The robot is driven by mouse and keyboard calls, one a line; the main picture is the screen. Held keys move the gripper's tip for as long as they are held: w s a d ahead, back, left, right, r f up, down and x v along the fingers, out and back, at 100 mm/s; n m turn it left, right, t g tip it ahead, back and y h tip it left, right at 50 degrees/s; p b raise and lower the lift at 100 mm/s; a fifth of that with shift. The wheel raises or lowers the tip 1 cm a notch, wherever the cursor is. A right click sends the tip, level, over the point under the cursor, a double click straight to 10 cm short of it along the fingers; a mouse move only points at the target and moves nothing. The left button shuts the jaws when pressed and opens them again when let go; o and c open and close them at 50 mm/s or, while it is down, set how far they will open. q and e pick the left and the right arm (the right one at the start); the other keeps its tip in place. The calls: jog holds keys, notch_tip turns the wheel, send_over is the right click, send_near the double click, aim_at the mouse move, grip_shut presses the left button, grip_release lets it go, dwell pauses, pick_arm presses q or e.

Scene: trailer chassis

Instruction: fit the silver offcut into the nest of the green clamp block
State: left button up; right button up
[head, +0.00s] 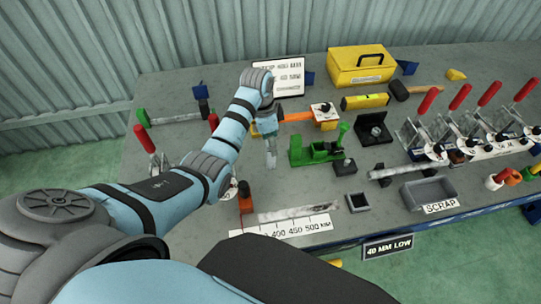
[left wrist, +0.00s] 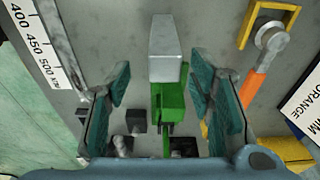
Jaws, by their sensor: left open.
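The green clamp block (head: 315,151) stands on the grey bench near its middle. In the left wrist view it (left wrist: 170,105) lies between my fingers, with a dark green end lower down. The silver offcut (left wrist: 165,52) shows there as a pale block at the upper end of the green block, overlapping it in the picture. I cannot tell whether it sits in the nest or stands beside it. My left gripper (head: 268,140) points down just left of the green block. It (left wrist: 170,85) is open, one finger on each side, touching neither visibly. My right gripper is out of view.
An orange-handled tool (head: 300,117) lies behind the green block, close to my left gripper. Small dark blocks (head: 343,166) stand to its right. A ruler strip (head: 290,228) lies along the front edge. A scrap tray (head: 430,192) and several red-handled clamps (head: 460,97) are at right.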

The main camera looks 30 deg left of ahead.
aim_at(270, 155)
pick_arm(q)
jog(key=f, duration=0.4)
jog(key=f+b, duration=0.1)
jog(key=shift+w+f, duration=0.25)
jog(key=shift+f, duration=0.15)
jog(key=shift+r, duration=0.1)
grip_shut()
